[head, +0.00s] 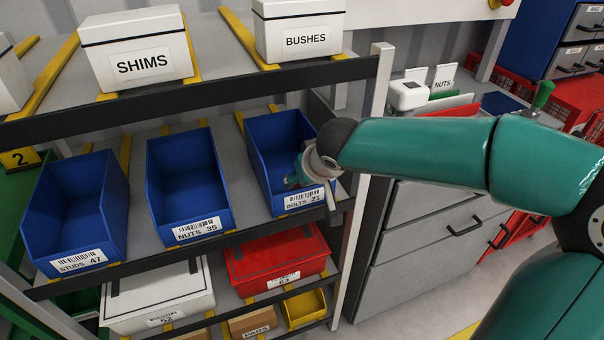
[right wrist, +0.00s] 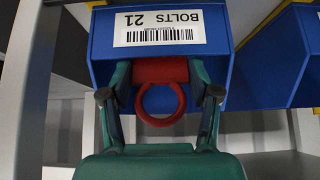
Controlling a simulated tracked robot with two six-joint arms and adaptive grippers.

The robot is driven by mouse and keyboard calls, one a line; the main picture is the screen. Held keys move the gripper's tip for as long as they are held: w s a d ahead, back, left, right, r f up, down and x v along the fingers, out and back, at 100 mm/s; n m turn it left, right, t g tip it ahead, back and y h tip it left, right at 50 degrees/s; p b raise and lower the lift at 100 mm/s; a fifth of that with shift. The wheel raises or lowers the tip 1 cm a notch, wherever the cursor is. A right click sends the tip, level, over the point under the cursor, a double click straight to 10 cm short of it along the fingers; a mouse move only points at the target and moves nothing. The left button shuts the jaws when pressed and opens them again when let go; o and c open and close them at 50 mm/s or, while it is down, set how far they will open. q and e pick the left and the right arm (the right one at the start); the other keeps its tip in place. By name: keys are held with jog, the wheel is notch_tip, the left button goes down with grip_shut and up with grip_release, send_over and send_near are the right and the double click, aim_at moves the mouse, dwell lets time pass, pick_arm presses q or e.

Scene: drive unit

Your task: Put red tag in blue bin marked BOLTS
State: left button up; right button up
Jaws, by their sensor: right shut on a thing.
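The blue bin marked BOLTS 21 (head: 285,140) stands on the middle shelf at its right end. It also shows upside down in the right wrist view (right wrist: 218,62). My right gripper (head: 300,175) is at the front of this bin in the head view and covers part of it. In the right wrist view its two fingers are shut on the red tag (right wrist: 160,70), whose ring (right wrist: 160,118) points back toward the palm. The tag is close to the bin's labelled front; I cannot tell whether they touch. The tag is hidden in the head view. My left gripper is not in view.
Blue bins marked NUTS 35 (head: 190,180) and STUDS 47 (head: 75,215) stand to the left. The upper shelf (head: 225,90) lies above and behind the bins, with a rack post (head: 365,150) just right. A red lidded box (head: 275,255) is below.

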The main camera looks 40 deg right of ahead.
jog(key=w+g+p, duration=0.1)
jog(key=w+r+g+p, duration=0.1)
jog(key=p, duration=0.1)
jog(key=shift+d+g+y, duration=0.2)
jog(key=shift+g+y, duration=0.1)
jog(key=shift+g, duration=0.1)
notch_tip(320, 180, down, 2)
jog(key=shift+s+f, duration=0.1)
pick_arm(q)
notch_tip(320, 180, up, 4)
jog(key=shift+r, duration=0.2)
pick_arm(e)
jog(key=shift+f+b, duration=0.15)
jog(key=shift+b, duration=0.2)
jog(key=o, duration=1)
jog(key=shift+c, duration=0.2)
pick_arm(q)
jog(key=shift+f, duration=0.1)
